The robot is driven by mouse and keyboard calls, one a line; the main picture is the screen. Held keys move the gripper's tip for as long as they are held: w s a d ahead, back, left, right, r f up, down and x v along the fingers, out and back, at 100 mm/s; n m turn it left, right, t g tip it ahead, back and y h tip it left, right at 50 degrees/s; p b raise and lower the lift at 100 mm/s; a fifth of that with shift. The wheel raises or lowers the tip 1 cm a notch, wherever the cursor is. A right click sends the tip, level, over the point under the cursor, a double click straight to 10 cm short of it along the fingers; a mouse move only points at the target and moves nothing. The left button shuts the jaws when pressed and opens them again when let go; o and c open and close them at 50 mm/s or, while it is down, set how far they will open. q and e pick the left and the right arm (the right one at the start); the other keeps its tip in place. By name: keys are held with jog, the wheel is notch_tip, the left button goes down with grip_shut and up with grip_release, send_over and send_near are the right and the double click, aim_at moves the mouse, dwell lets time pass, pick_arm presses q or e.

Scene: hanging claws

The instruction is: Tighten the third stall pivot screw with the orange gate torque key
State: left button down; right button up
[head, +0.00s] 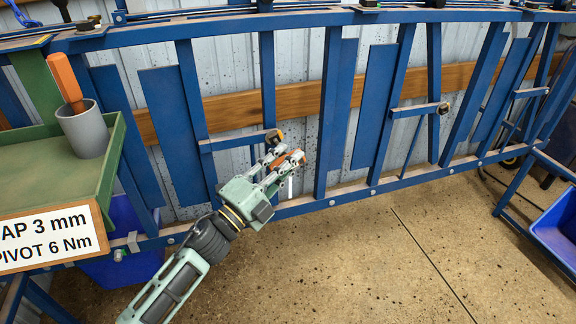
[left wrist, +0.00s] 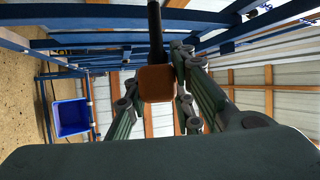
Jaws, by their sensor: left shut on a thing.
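My left gripper (head: 288,162) is shut on the orange key (head: 297,158), beside a blue gate bar. In the left wrist view the key's square orange-brown handle end (left wrist: 157,83) sits between the fingers, with a dark shaft (left wrist: 155,30) beyond it. A round pivot fitting (head: 274,136) at the end of a short blue crossbar is just above the gripper; I cannot tell whether the key touches it. Similar fittings show at the middle gate (head: 443,108) and farther right (head: 545,91). Which one is the third stall is not clear. My right gripper is not in view.
A green tray (head: 112,150) at left holds a grey cup (head: 82,131) with an orange-handled item (head: 64,82). A sign (head: 50,238) reads "PIVOT 6 Nm". Blue bins stand below the tray (head: 125,268) and at right (head: 558,225). The floor in front is clear.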

pick_arm(q)
jog(key=shift+w+a, duration=0.15)
jog(key=shift+w, duration=0.2)
dwell(0.5)
jog(key=shift+r, duration=0.1)
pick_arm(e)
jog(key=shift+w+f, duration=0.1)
pick_arm(q)
jog(key=shift+g+p, duration=0.3)
jog(key=shift+p, duration=0.9)
jog(key=shift+w+m+p, duration=0.1)
jog(key=shift+m+p, duration=0.2)
jog(key=shift+p, duration=0.45)
jog(key=shift+y+p, duration=0.3)
jog(key=shift+p, duration=0.25)
jog(key=shift+m+g+p, duration=0.3)
jog(key=shift+g+p, duration=0.2)
jog(key=shift+p, duration=1.1)
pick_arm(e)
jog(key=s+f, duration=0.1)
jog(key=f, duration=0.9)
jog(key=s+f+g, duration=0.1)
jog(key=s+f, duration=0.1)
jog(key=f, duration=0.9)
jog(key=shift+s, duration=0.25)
